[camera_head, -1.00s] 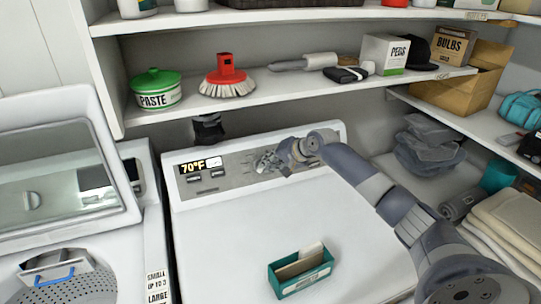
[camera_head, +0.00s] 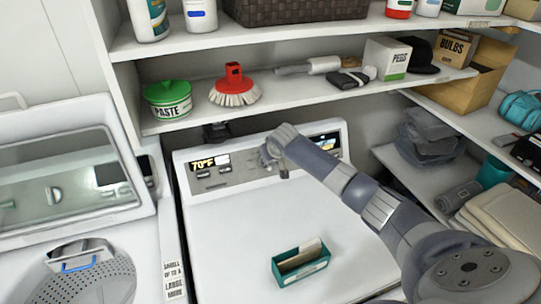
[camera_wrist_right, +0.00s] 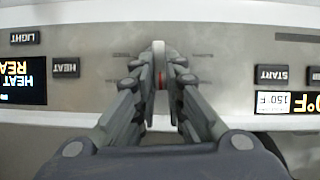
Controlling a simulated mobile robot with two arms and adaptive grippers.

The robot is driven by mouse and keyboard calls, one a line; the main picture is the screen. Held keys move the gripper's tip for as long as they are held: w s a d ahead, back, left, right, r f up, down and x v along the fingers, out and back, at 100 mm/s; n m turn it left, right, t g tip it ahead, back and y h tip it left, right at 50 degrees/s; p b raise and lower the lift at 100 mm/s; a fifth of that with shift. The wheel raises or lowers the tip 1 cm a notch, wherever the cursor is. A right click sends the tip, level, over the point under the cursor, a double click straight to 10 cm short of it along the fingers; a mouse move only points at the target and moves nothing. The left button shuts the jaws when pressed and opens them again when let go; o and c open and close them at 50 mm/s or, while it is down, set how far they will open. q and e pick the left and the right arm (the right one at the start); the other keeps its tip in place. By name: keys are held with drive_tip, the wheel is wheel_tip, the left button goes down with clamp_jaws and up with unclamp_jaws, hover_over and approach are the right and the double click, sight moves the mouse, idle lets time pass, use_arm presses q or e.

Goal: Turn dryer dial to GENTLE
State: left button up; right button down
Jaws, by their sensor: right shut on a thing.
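The dryer (camera_head: 255,220) stands in the middle of the head view, with a grey control panel (camera_head: 235,171) along its back. My right gripper (camera_head: 268,158) is at the middle of this panel, its arm coming in from the right. In the right wrist view my right gripper (camera_wrist_right: 160,75) is shut on the dial (camera_wrist_right: 158,52), a narrow grip with a red mark between the fingertips. Small labels beside the dial are too blurred to read, and the wrist picture is upside down. The gripper hides the dial in the head view. My left gripper is not in view.
A teal box (camera_head: 300,268) sits on the dryer top. A washer (camera_head: 75,210) with a raised lid stands at left. A shelf above holds a paste tub (camera_head: 168,100), a red brush (camera_head: 234,88) and a pegs box (camera_head: 388,58). Folded towels (camera_head: 505,215) lie at right.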

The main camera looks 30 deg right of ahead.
drive_tip(key=shift+a+f+n+h+p, duration=0.15)
drive_tip(key=shift+a+n+h+p, duration=0.15)
drive_tip(key=shift+n+h, duration=0.7)
drive_tip(key=shift+n, duration=0.3)
drive_tip(key=c, duration=1.7)
unclamp_jaws()
drive_tip(key=shift+o, duration=0.2)
drive_tip(key=v, duration=1.2)
